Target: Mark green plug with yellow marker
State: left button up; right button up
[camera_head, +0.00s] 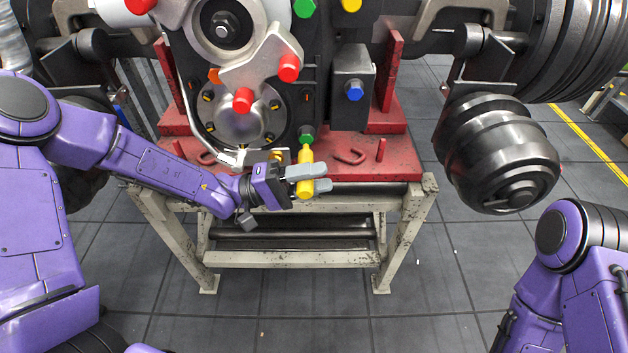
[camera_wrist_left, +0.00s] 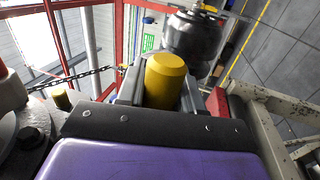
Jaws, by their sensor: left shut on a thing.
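My left gripper (camera_head: 318,180) is shut on the yellow marker (camera_head: 305,180), which it holds upright with its narrow tip pointing up. In the left wrist view the thick yellow end of the marker (camera_wrist_left: 165,78) shows between the fingers. A green plug (camera_head: 307,133) sits low on the dark housing, directly above the marker tip. The tip is at or very near the plug's underside; I cannot tell if they touch. Another green plug (camera_head: 304,8) is at the top edge of the head view. My right gripper is out of view.
Red plugs (camera_head: 289,67), a blue plug (camera_head: 354,90) and a yellow plug (camera_head: 349,5) are on the housing nearby. The housing stands on a red base (camera_head: 385,160) over a worn metal stand (camera_head: 290,259). A black ribbed part (camera_head: 490,150) hangs at right. Floor in front is clear.

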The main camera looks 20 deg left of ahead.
pick_arm(q)
jog(key=shift+w, duration=0.2)
jog(key=shift+w+a, duration=0.2)
jog(key=shift+w, duration=0.35)
jog(key=s+d+p, duration=0.1)
jog(key=s+p, duration=0.1)
jog(key=s, duration=0.4)
jog(key=shift+d, duration=0.35)
dwell(0.4)
